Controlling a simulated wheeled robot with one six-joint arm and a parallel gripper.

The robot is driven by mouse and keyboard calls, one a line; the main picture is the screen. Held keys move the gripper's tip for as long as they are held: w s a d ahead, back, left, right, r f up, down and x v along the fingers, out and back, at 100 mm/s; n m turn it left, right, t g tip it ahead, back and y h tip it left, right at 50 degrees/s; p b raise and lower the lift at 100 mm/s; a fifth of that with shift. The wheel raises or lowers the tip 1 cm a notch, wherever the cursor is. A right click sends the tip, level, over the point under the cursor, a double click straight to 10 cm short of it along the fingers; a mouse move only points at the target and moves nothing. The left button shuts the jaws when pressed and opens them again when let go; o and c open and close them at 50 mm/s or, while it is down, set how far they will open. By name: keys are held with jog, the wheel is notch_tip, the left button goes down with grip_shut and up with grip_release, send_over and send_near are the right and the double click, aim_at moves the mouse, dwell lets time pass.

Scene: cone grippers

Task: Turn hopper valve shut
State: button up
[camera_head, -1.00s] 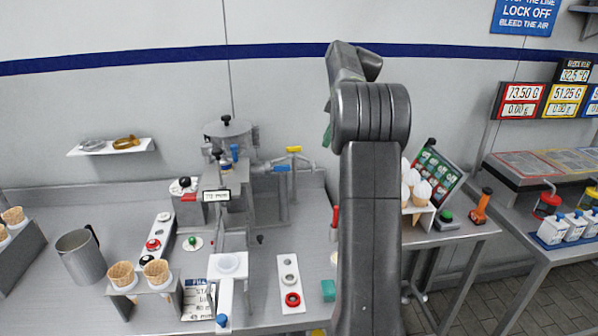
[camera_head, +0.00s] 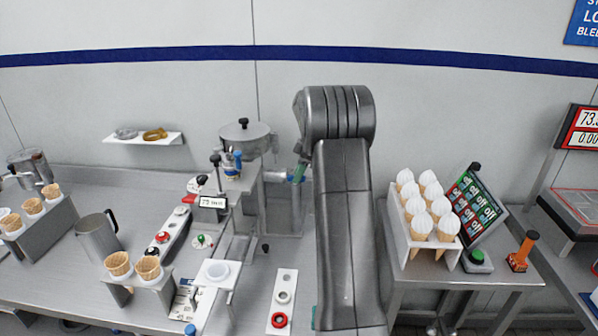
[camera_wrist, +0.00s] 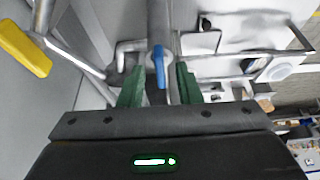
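The hopper (camera_head: 245,137) is a grey lidded vessel behind the counter machine in the head view. Pipework (camera_head: 277,177) runs at its right. In the wrist view a blue lever handle (camera_wrist: 159,66) on a grey pipe lies between the two green fingers of my gripper (camera_wrist: 160,72), with gaps on both sides. A yellow handle (camera_wrist: 22,48) is at the left of that view. My gripper is open. In the head view only a green part of it (camera_head: 299,173) shows beside the pipework; my arm hides the rest. I cannot tell which handle is the hopper valve.
A rack of white-topped cones (camera_head: 425,215) stands right of my arm. Empty cones in a stand (camera_head: 133,268), a metal jug (camera_head: 98,238) and a panel with a red button (camera_head: 279,320) are on the counter. A small shelf (camera_head: 145,139) is on the wall.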

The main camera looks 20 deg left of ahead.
jog(key=shift+a+f, duration=0.1)
jog(key=shift+f, duration=0.1)
grip_shut()
